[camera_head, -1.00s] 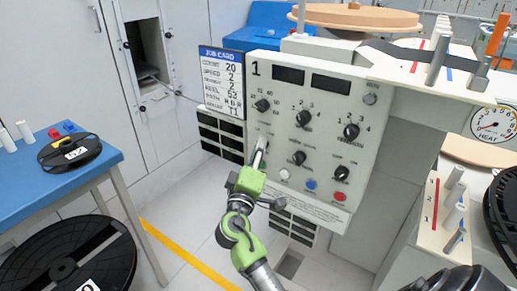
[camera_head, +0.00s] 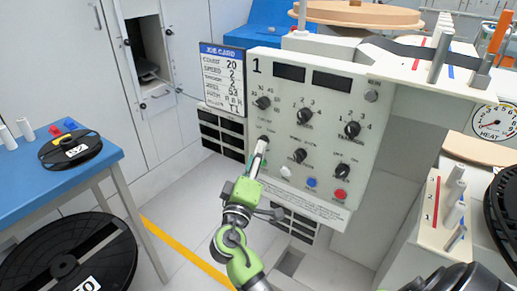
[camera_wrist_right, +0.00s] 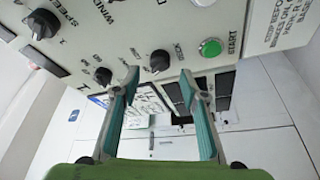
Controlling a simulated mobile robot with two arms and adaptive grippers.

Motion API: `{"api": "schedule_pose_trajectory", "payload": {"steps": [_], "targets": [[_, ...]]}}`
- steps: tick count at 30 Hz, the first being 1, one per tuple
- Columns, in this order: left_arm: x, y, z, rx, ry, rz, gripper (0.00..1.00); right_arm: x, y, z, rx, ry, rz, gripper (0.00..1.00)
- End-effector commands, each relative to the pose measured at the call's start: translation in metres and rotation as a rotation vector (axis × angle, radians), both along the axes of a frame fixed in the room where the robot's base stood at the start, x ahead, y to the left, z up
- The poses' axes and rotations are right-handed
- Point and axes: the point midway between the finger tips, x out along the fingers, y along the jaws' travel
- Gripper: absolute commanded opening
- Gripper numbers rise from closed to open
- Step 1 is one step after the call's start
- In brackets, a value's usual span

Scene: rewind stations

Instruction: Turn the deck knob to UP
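The white control panel (camera_head: 325,95), marked 1, has several black knobs. In the right wrist view one black knob (camera_wrist_right: 160,60) lies just beyond and between my right fingertips, with a label that seems to read DECK beside it. In the head view that spot is hidden behind my right gripper (camera_head: 263,142), so its pointer cannot be read. My right gripper (camera_wrist_right: 159,78) is open, its two teal fingers apart with a gap on both sides of the knob. My left gripper is not in view.
Other knobs (camera_head: 300,156) and a red button (camera_head: 341,194) are close by on the panel. In the right wrist view a green START button (camera_wrist_right: 211,47) sits right of the fingers. A blue table (camera_head: 50,185) stands at the left. A job card (camera_head: 222,80) is beside the panel.

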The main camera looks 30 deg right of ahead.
Motion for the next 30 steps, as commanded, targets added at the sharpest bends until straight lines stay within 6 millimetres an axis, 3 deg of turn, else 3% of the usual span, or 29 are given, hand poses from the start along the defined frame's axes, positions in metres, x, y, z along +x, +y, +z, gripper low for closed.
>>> {"api": "schedule_pose_trajectory", "payload": {"steps": [6, 12, 30], "targets": [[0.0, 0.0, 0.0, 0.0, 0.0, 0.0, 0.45, -0.032, 0.035, -0.009, 0.002, 0.002, 0.001, 0.4], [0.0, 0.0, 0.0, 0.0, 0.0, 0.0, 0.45, -0.05, 0.054, -0.012, 0.001, 0.001, 0.0, 0.4], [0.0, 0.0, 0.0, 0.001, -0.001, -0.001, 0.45, -0.055, 0.058, -0.013, 0.0, 0.0, 0.0, 0.4]]}}
